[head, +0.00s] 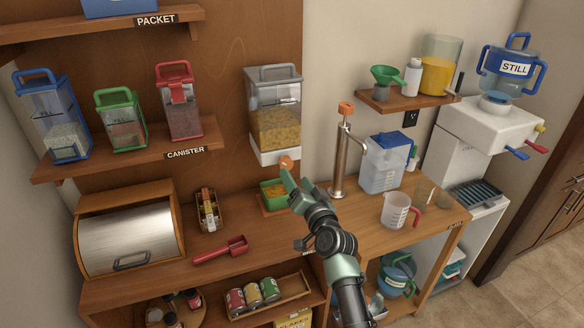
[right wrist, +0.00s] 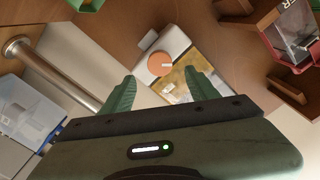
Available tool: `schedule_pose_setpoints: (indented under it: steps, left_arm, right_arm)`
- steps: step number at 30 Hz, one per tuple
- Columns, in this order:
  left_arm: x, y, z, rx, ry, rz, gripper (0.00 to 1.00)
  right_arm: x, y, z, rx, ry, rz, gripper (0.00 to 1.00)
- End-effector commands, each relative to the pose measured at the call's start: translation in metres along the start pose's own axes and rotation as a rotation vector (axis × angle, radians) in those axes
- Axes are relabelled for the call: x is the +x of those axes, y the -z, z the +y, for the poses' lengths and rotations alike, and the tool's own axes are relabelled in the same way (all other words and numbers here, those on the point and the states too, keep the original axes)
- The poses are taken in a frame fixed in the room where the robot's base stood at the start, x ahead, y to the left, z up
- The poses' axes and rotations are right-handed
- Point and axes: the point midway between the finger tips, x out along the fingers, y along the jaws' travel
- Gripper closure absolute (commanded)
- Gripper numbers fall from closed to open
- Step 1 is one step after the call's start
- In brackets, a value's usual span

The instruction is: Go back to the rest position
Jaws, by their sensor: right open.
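My right gripper (head: 294,178) is raised over the counter, just below and in front of the wall dispenser (head: 275,118). The dispenser has a clear bin of yellow pieces, a white base and an orange knob (head: 286,162). In the right wrist view the two green fingers (right wrist: 160,78) are spread with nothing between them. The orange knob (right wrist: 160,64) shows beyond them, apart as far as I can tell. A green container (head: 271,188) with yellow contents sits below the dispenser, partly hidden by my gripper. My left gripper is not in view.
A metal pump post (head: 340,150) and a clear jug with a blue lid (head: 384,165) stand right of my arm. A measuring cup (head: 396,211) is near the counter's right end. A red scoop (head: 222,250) and bread box (head: 130,236) are left. Free counter lies between scoop and arm.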

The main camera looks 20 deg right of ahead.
Motion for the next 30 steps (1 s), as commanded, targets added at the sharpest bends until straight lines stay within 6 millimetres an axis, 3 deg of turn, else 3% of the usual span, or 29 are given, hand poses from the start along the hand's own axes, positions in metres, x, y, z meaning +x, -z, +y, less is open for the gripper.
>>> schedule_pose_setpoints:
  steps: [16,20,23,27,30]
  left_arm:
    - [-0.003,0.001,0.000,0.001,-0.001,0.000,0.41]
    - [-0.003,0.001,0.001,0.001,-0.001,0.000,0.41]
    - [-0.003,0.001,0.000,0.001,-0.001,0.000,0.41]
    - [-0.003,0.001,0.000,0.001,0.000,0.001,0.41]
    - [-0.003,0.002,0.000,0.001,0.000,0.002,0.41]
  right_arm:
    - [-0.008,-0.001,0.000,-0.001,0.001,0.000,0.41]
    - [-0.022,-0.016,0.003,-0.044,-0.003,-0.060,0.41]
    - [-0.055,-0.049,0.010,-0.137,-0.011,-0.199,0.41]
    - [-0.136,-0.109,0.026,-0.310,-0.052,-0.484,0.41]
    - [-0.202,-0.140,0.040,-0.418,-0.098,-0.680,0.41]
